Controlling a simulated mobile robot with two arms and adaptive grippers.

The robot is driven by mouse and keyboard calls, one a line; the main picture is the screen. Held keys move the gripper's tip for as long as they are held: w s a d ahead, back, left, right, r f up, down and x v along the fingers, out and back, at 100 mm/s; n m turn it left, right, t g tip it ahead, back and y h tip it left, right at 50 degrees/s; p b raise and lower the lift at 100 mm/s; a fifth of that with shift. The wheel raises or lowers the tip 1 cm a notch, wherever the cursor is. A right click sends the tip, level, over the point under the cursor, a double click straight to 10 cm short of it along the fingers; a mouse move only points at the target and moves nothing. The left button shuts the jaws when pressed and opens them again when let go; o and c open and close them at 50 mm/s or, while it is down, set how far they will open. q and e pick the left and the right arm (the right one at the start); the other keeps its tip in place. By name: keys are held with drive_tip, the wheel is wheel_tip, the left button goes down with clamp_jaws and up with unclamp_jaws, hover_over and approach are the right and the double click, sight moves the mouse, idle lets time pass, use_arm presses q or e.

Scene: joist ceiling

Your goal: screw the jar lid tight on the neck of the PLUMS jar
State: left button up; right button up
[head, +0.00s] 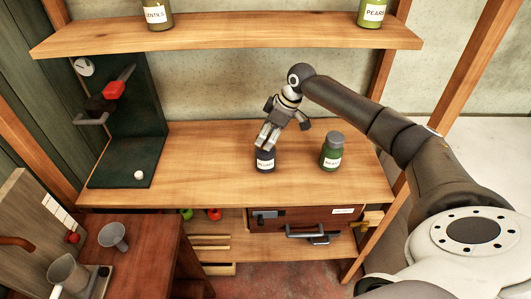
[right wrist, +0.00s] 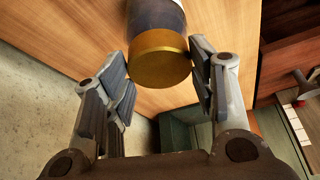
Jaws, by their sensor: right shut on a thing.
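The PLUMS jar (head: 265,164) is the dark jar standing on the wooden bench, its pale label too small to read surely. It also shows in the right wrist view (right wrist: 155,14), beneath the gold jar lid (right wrist: 160,62). My right gripper (head: 267,146) points down over the jar and hides its top in the head view. In the right wrist view the fingers of my right gripper (right wrist: 165,78) are shut on the lid from both sides. The lid sits over the jar's mouth; I cannot tell how tight it is. My left gripper is not in view.
A green jar (head: 332,152) with a grey lid stands to the right on the bench. A shelf (head: 230,36) above carries a LENTILS jar (head: 157,15) and a PEARS jar (head: 371,12). A dark stand (head: 125,125) is at the left. The bench's front middle (head: 215,188) is clear.

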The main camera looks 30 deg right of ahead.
drive_tip(key=m+p, duration=0.1)
drive_tip(key=p, duration=0.1)
drive_tip(key=shift+a+r+m+h+p, duration=0.1)
drive_tip(key=shift+r+m+h+p, duration=0.1)
drive_tip(key=shift+m+h+p, duration=0.15)
drive_tip(key=shift+f+m, duration=0.1)
drive_tip(key=shift+m, duration=0.15)
drive_tip(key=shift+f, duration=0.15)
drive_tip(key=shift+t, duration=0.3)
drive_tip(key=shift+p, duration=0.35)
drive_tip(key=o, duration=0.6)
drive_tip(key=shift+m+p, duration=0.3)
drive_tip(key=shift+p, duration=0.05)
drive_tip(key=shift+o, duration=1.1)
drive_tip(key=o, duration=0.3)
